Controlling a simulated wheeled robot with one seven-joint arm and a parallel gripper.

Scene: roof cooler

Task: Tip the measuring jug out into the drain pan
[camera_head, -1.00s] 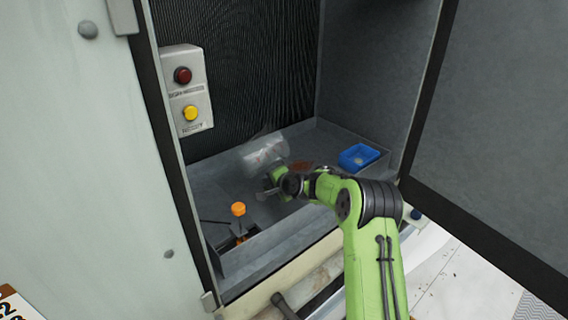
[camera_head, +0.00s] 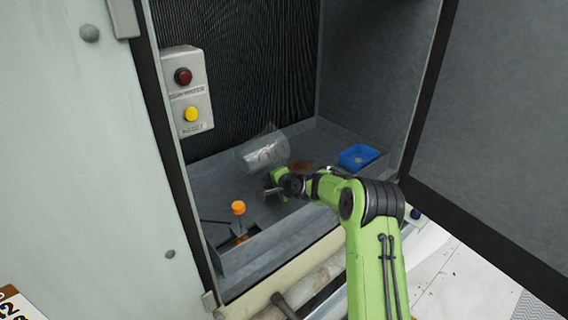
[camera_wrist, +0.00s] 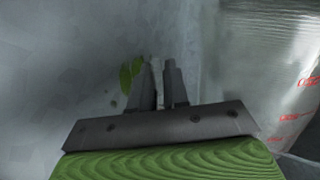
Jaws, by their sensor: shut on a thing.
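The clear measuring jug (camera_head: 265,152), with red marks, is tilted in the air above the grey drain pan (camera_head: 225,180) at the cabinet's bottom. My gripper (camera_head: 270,184) is at the jug's lower right side in the head view. In the wrist view, the jug's wall (camera_wrist: 270,70) fills the right side. There my gripper's jaws (camera_wrist: 164,80) are close together on a thin pale piece, which looks like the jug's handle. I cannot tell whether liquid is left in the jug.
A blue tray (camera_head: 358,156) sits at the back right, beside a brown patch (camera_head: 300,166). An orange knob (camera_head: 238,208) stands at front left. A box with red (camera_head: 183,76) and yellow (camera_head: 191,113) buttons is on the left wall. The open door (camera_head: 490,140) bounds the right.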

